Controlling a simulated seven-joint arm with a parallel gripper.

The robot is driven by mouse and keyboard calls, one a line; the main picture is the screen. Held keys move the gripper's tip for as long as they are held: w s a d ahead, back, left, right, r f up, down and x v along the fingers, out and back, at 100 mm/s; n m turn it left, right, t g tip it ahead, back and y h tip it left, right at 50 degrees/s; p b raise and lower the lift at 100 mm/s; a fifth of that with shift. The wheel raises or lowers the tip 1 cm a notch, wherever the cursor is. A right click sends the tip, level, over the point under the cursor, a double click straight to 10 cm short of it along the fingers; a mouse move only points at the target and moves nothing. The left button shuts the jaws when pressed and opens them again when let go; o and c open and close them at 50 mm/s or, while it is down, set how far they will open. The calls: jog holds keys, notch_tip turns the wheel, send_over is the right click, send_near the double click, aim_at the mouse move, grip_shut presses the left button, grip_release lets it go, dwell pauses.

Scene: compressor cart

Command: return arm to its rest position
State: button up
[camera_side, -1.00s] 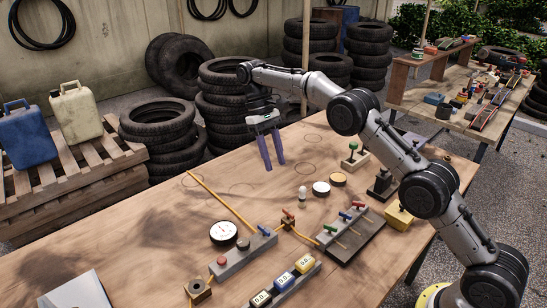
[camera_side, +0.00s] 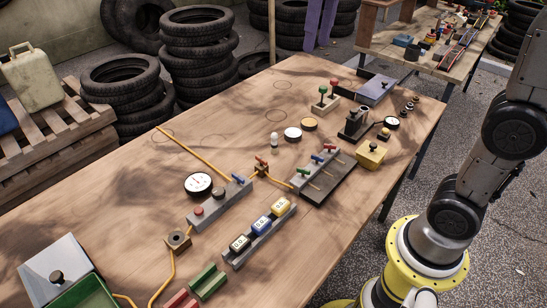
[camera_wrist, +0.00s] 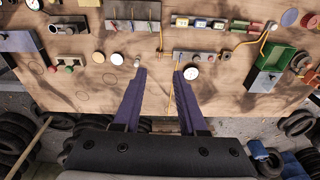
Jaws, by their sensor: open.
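My gripper (camera_side: 317,45) shows only by its purple fingers at the top edge of the side view. They point downward, appear beyond the workbench's far edge, and hold nothing. The rest of the gripper is cut off by the frame. In the wrist view the two fingers (camera_wrist: 159,72) are spread apart with bare wood visible between them. My arm rises at the right of the side view, and its upper links are out of frame.
The wooden workbench (camera_side: 120,210) carries a round gauge (camera_side: 198,184), a block with levers (camera_side: 328,176), a yellow box (camera_side: 371,154) and a green tray (camera_side: 84,294). Tyre stacks (camera_side: 197,60) stand behind it. A second bench (camera_side: 412,55) stands at the back right.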

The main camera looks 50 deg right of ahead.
jog(key=s+f+t, duration=0.2)
jog(key=s+f, duration=0.2)
jog(key=s, duration=0.8)
jog(key=s+f+t, duration=0.2)
jog(key=s+f, duration=0.2)
jog(key=f, duration=0.6)
jog(key=shift+d+f, duration=0.2)
jog(key=shift+f, duration=0.2)
